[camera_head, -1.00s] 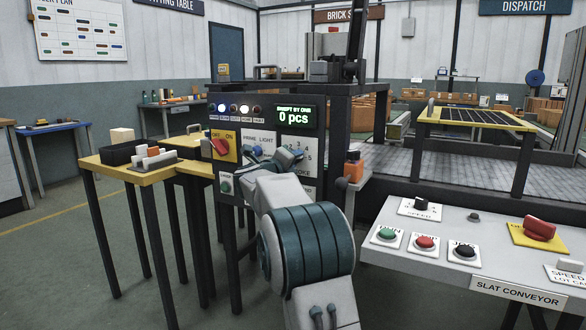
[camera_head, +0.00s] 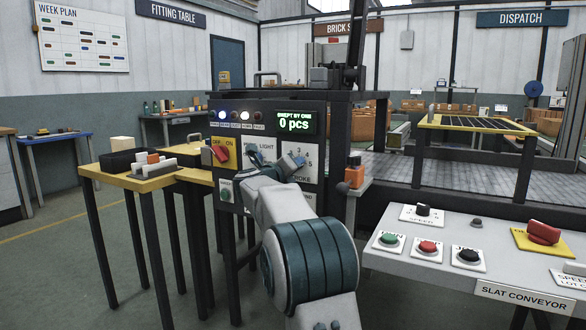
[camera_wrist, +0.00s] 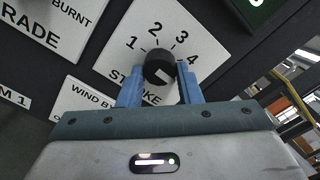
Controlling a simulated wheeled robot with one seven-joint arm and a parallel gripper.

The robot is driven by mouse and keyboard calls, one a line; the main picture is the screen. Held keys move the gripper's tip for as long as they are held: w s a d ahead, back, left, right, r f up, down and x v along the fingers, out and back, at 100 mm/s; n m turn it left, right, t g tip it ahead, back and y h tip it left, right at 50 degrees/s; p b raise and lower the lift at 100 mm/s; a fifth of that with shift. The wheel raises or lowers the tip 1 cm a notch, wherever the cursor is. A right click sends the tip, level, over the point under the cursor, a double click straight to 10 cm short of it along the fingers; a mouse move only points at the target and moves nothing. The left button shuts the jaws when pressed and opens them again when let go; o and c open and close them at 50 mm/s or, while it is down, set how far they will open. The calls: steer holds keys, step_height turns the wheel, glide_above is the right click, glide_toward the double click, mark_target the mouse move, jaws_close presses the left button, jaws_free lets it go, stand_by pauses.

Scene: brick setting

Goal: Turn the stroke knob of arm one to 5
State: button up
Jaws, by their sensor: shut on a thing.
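The stroke knob (camera_wrist: 158,66) is a round black knob on a white plate marked STROKE, with the numbers 1 to 4 visible around it in the wrist view. Its pale pointer mark slants toward the lower right in that view, near my right finger. In the head view my gripper (camera_head: 288,166) covers the knob.
The dark control panel (camera_head: 268,113) carries a red switch (camera_head: 221,154) on a yellow plate and a display reading 0 pcs (camera_head: 294,123). An orange-topped post (camera_head: 354,172) stands just right of it. The slat conveyor console (camera_head: 400,262) with several buttons is at lower right.

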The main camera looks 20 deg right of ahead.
steer(key=o, duration=1)
steer(key=shift+c, duration=0.2)
steer(key=p+v, duration=0.2)
steer(key=v, duration=1.2)
steer(key=shift+d, duration=0.1)
